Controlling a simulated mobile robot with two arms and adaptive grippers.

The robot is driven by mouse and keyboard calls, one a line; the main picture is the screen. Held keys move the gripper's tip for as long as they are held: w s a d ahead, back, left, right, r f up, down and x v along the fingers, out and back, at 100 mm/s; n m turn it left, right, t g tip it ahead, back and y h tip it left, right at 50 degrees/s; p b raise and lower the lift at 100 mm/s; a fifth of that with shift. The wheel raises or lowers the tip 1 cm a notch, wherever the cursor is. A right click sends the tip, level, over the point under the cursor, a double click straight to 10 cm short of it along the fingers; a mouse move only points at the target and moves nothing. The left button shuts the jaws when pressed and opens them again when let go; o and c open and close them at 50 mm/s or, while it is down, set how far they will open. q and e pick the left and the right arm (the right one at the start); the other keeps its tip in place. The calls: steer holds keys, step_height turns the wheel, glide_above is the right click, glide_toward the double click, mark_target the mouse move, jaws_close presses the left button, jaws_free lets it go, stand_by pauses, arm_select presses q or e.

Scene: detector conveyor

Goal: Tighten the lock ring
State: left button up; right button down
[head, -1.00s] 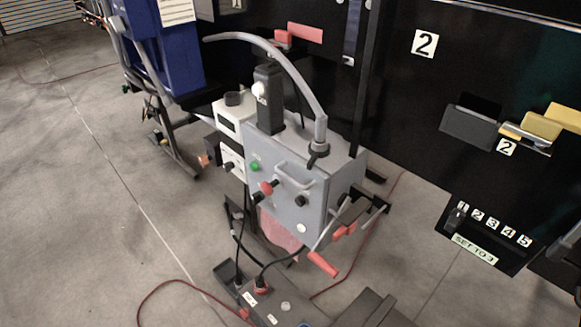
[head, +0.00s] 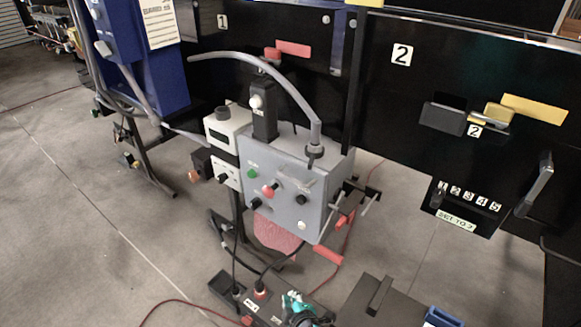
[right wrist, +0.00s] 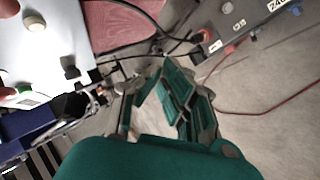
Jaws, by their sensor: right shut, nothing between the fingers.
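A grey box (head: 290,195) with knobs and a red button stands in the middle of the head view. A thick grey hose (head: 270,70) arches over to it and ends in a dark ring-like collar (head: 315,152) on its top. A power unit below has a plug with an orange-red ring (head: 259,292). I cannot tell which of these is the lock ring. My right gripper (head: 294,302), teal, is low in the head view, over the power unit and well below the collar. In the right wrist view its fingers (right wrist: 178,95) are shut and empty. My left gripper is out of view.
A white instrument (head: 228,130) adjoins the grey box on the left. A red-handled crank (head: 328,254) sticks out at its lower right. Black panels (head: 400,110) stand behind. Cables (head: 165,303) lie on the floor.

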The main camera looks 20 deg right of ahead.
mark_target(311, 162)
steer(key=w+r+n+t+h+p, duration=0.1)
steer(key=w+r+t, duration=0.15)
steer(key=r, duration=0.85)
steer(key=w+d+r+n+t+h, duration=0.1)
steer(key=w+r+t, duration=0.15)
steer(key=r, duration=0.95)
steer(key=w+r+n+t+h+p, duration=0.15)
steer(key=w+r, duration=0.25)
steer(key=r, duration=0.7)
steer(key=shift+t, duration=0.25)
steer(key=w+d, duration=0.1)
steer(key=w, duration=0.1)
steer(key=w+d+p, duration=0.1)
steer(key=w+d, duration=0.1)
steer(key=w, duration=0.1)
steer(key=w+d+p, duration=0.1)
steer(key=w, duration=0.1)
steer(key=shift+w+d, duration=0.35)
steer(key=shift+w, duration=0.05)
steer(key=shift+s+d, duration=0.2)
steer(key=shift+d, duration=0.1)
steer(key=shift+w+a+f, duration=0.1)
